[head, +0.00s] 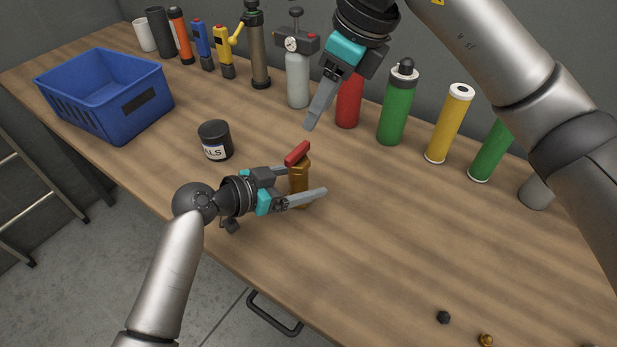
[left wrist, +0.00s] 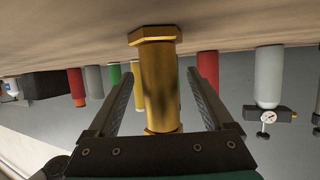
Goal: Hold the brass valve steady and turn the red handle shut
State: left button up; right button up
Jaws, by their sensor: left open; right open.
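The brass valve (head: 300,182) stands upright on the wooden workbench in the head view, with the red handle (head: 297,153) on its top. In the left wrist view the brass body (left wrist: 160,85) stands between my left gripper's fingers, with a gap on each side; that picture is upside down, and the red handle is out of it. My left gripper (head: 306,182) is low over the bench, open around the valve. My right gripper (head: 312,118) is above and behind the valve, pointing down, apart from the handle; it is open.
A black jar (head: 214,140) stands left of the valve. A blue crate (head: 150,76) is at the far left. Several cylinders, including a red one (head: 349,103) and a green one (head: 396,108), line the back. A dark nut (head: 443,317) lies at front right. The bench right of the valve is clear.

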pick_arm(q)
jog(key=shift+x, duration=1)
jog(key=shift+c, duration=0.2)
grip_shut()
